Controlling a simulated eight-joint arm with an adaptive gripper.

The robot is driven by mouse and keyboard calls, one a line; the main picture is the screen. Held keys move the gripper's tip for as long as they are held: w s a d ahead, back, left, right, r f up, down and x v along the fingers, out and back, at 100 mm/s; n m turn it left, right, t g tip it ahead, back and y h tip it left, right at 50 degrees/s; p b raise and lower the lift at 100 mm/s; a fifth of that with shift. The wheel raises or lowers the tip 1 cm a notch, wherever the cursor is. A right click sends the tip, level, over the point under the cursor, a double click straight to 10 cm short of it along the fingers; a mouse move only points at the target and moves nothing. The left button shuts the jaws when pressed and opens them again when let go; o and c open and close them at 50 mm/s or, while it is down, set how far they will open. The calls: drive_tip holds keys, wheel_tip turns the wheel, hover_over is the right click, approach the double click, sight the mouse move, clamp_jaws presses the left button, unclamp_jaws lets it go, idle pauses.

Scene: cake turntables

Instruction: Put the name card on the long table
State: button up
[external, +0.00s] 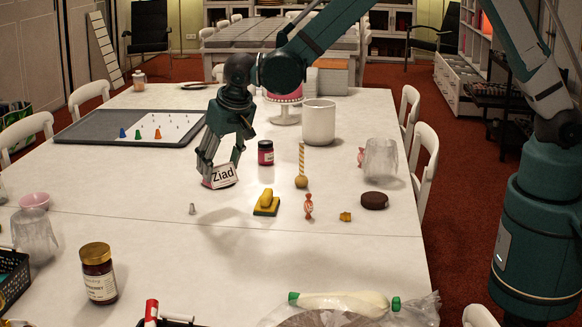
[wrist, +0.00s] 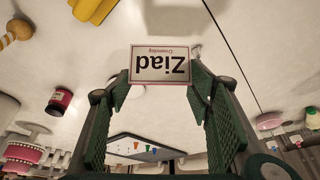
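The name card (external: 223,176), white with a pinkish border and the word "Ziad", is at my gripper's fingertips over the long table (external: 150,215). My gripper (external: 217,174) points down, with its fingers on either side of the card. In the wrist view the card (wrist: 160,64) appears upside down, with the green fingers of my gripper (wrist: 160,82) meeting its left and right edges. The card is tilted. I cannot tell whether its lower edge touches the table.
A grey tray with a white board (external: 90,128) lies behind left. A red jar (external: 265,153), a yellow block (external: 266,204), a wrapped candy (external: 308,206) and a brown disc (external: 374,200) stand to the right. A dark jar (external: 98,272) stands front left.

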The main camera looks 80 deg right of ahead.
drive_tip(key=w+a+m+g+h, duration=0.15)
drive_tip(key=a+m, duration=0.35)
drive_tip(key=a, duration=2.2)
drive_tip(key=s+a+r+m+g, duration=0.1)
drive_tip(key=s+a+m, duration=0.1)
drive_tip(key=a, duration=0.9)
drive_tip(key=s+a+m+g, duration=0.1)
drive_tip(key=s+a, duration=0.3)
drive_tip(key=a, duration=0.8)
drive_tip(key=shift+s+a+r+m+p, duration=0.25)
drive_tip(key=shift+s+r+m+p, duration=0.15)
drive_tip(key=shift+m, duration=0.3)
drive_tip(key=shift+f, duration=0.15)
drive_tip(key=shift+f+b, duration=0.55)
drive_tip(key=shift+f, duration=2.4)
drive_tip(key=shift+f+b, duration=0.35)
drive_tip(key=shift+f, duration=1.55)
drive_tip(key=shift+f, duration=0.2)
